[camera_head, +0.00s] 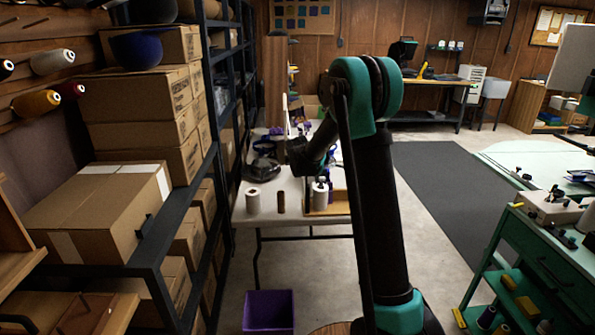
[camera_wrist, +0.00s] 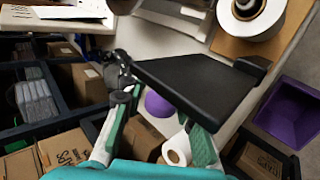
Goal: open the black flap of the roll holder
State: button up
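The black flap (camera_wrist: 195,85) is a flat, dark panel in the middle of the wrist view. A black block (camera_wrist: 254,66) sits at its right corner, near a white roll (camera_wrist: 250,12) on a brown board. My gripper (camera_wrist: 158,110) is open, with one finger on the left and the other on the lower right. The flap lies across and just beyond the fingertips, and nothing is gripped. I cannot tell whether a finger touches the flap. In the head view my gripper (camera_head: 300,158) is a dark shape above the table, and the flap cannot be made out there.
The white table (camera_head: 238,208) carries a white roll (camera_head: 253,201), a brown spool (camera_head: 281,202) and a wooden tray (camera_head: 340,204). A purple bin (camera_head: 268,311) stands on the floor in front. A shelf of cardboard boxes (camera_head: 95,215) is on the left. A green cart (camera_head: 545,265) is at right.

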jog(key=shift+o, duration=0.5)
jog(key=v, duration=1.2)
jog(key=shift+d, duration=0.1)
jog(key=s+d+f+m+g, duration=0.1)
jog(key=s+d+f+m, duration=0.3)
jog(key=s, duration=0.9)
jog(key=s+d+f+m+g, duration=0.2)
jog(key=s+d+f+m, duration=0.3)
jog(key=s, duration=0.9)
jog(key=s+d+f+m+g, duration=0.1)
jog(key=s+d+f+m, duration=0.3)
jog(key=s+m, duration=0.5)
jog(key=s, duration=0.4)
jog(key=shift+s+d+f+g, duration=0.25)
jog(key=shift+f+g, duration=0.1)
jog(key=shift+g, duration=0.05)
